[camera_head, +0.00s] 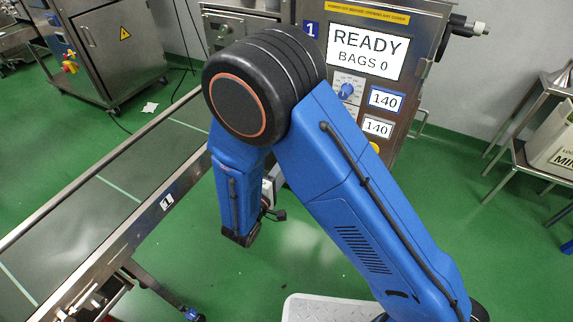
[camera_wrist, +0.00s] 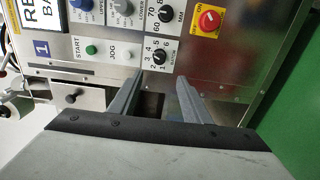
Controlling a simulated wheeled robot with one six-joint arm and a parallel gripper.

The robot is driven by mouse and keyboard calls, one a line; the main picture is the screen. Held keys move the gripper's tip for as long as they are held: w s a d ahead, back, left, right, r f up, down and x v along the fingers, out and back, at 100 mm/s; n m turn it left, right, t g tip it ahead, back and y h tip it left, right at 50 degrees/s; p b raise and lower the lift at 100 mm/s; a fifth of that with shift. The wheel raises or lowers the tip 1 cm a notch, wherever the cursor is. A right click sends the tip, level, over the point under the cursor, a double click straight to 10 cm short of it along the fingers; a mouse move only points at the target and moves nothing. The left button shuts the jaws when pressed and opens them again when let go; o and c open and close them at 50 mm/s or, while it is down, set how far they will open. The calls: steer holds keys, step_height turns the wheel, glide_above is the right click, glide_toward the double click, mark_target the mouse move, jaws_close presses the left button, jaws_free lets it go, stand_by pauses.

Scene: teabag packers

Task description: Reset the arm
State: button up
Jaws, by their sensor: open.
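My gripper shows in the wrist view (camera_wrist: 155,92) with two grey fingers apart and nothing between them. It points at the front panel of machine 1 (camera_wrist: 222,70), below the row of knobs and buttons. I cannot tell whether the fingertips touch the panel. In the head view my blue arm is bent, with its elbow high in front of the machine. The gripper itself is hidden there behind the arm.
The machine's screen (camera_head: 366,52) reads READY, BAGS 0. The wrist view shows a green START button (camera_wrist: 91,50), a white JOG button (camera_wrist: 128,56) and a red knob (camera_wrist: 209,19). A conveyor (camera_head: 100,200) runs along the left. A side table (camera_head: 520,150) holds a cream bin (camera_head: 556,140).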

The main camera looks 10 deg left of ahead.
stand_by(0.4)
steer(key=d+r+m+g+h, duration=0.3)
steer(key=d+r+g, duration=0.15)
steer(key=d, duration=0.65)
steer(key=d+r+m+g+h, duration=0.35)
steer(key=d+r, duration=0.25)
steer(key=d, duration=0.6)
steer(key=s+d+r+m+g+y, duration=0.1)
steer(key=s+d+r+m+g, duration=0.1)
steer(key=s+d+g, duration=0.3)
steer(key=s+d+r+m+g+y, duration=0.1)
steer(key=s+d+r+m+y, duration=0.15)
steer(key=d, duration=0.45)
steer(key=s+d+r+m+t+y, duration=0.1)
steer(key=s+r+y, duration=0.3)
steer(key=s, duration=0.4)
steer(key=s+d+r+m+y, duration=0.2)
steer(key=s+y, duration=0.3)
steer(key=s, duration=0.3)
steer(key=shift+d+r+t, duration=0.15)
steer(key=shift+r+t, duration=0.25)
steer(key=shift+r, duration=0.5)
